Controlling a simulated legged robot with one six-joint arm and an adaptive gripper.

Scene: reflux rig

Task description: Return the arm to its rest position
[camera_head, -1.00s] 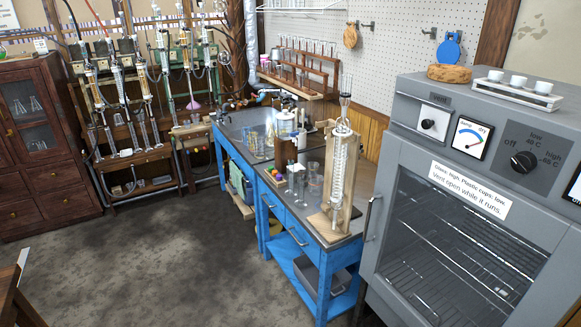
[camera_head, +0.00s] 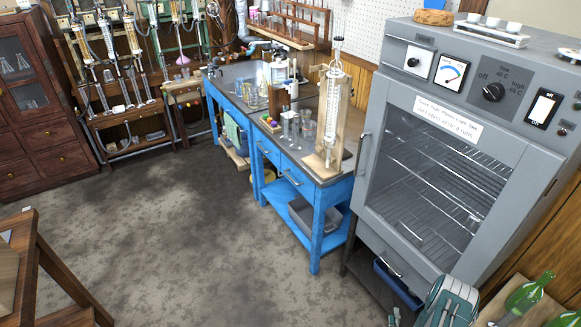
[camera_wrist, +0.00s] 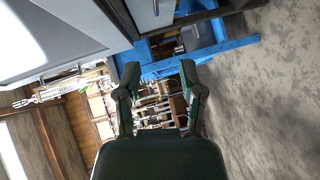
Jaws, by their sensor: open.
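My gripper (camera_wrist: 160,78) shows in the wrist view with its two dark green fingers spread apart. The gap between them is empty and nothing is held. Behind the fingers are the blue bench frame (camera_wrist: 225,50) and distant racks of glassware, which appear tilted in this view. The grey oven body (camera_wrist: 60,30) fills the upper left of the wrist view. The fingers look clear of all these things. I cannot make out the whole arm's posture from these frames.
The grey oven (camera_head: 400,200) stands at the right, its door shut. The blue bench (camera_head: 318,215) with glassware is beside it. A wooden table (camera_head: 35,255) is at lower left. Green bottles (camera_head: 530,292) stand at lower right. The floor (camera_head: 190,240) between is clear.

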